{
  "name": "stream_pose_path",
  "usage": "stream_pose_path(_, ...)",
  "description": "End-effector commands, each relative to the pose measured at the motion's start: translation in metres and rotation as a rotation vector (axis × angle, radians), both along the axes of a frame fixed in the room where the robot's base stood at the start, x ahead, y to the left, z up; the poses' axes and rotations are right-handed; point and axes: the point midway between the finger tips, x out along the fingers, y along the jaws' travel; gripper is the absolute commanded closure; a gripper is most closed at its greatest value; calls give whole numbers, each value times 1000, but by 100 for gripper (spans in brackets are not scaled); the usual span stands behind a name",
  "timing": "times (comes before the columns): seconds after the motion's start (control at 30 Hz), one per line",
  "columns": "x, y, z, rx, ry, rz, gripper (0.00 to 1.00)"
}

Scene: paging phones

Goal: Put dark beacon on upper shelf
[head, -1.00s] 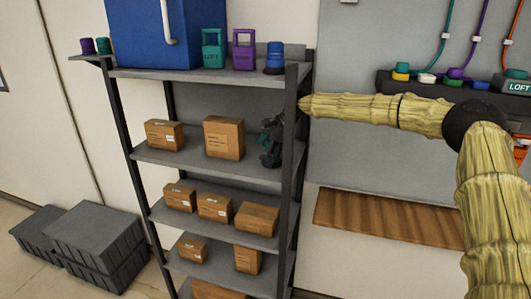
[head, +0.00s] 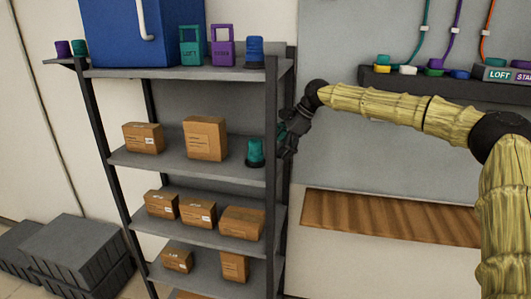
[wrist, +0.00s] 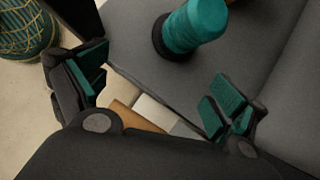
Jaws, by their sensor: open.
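A teal beacon (head: 255,153) with a dark base stands upright at the right end of the rack's second shelf from the top (head: 180,166). In the wrist view the same beacon (wrist: 195,25) stands on the grey shelf beyond the fingers. My gripper (head: 291,135) is just right of the rack's front right post, at about the beacon's height. In the wrist view my gripper (wrist: 158,88) has its teal-padded fingers spread apart with nothing between them. A blue beacon (head: 255,52) stands on the top shelf (head: 180,72), near its right end.
The top shelf also holds a blue cabinet (head: 130,35), a teal tag (head: 190,46) and a purple tag (head: 223,46). Brown boxes (head: 206,138) stand left of the teal beacon. The rack post (head: 270,130) is close to my gripper. A wooden ledge (head: 390,222) is at right.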

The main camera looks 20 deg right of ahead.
Motion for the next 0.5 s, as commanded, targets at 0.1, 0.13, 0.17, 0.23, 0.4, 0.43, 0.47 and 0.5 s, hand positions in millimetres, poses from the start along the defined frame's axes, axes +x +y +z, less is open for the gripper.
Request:
stream_pose_path(0.1,-7,-13,-2,-1,-1,-1,4)
stream_pose_path(0.13,-9,-16,-2,-1,0,0,4)
stream_pose_path(0.17,-10,-18,-1,-1,-1,-1,4)
stream_pose_path(0.23,-12,-23,-1,-1,-1,-1,4)
stream_pose_path(0.4,-15,-29,0,0,0,0,4)
stream_pose_path(0.43,-15,-30,0,0,0,0,4)
stream_pose_path(0.47,-15,-30,0,0,0,0,4)
stream_pose_path(0.5,-15,-30,0,0,0,0,4)
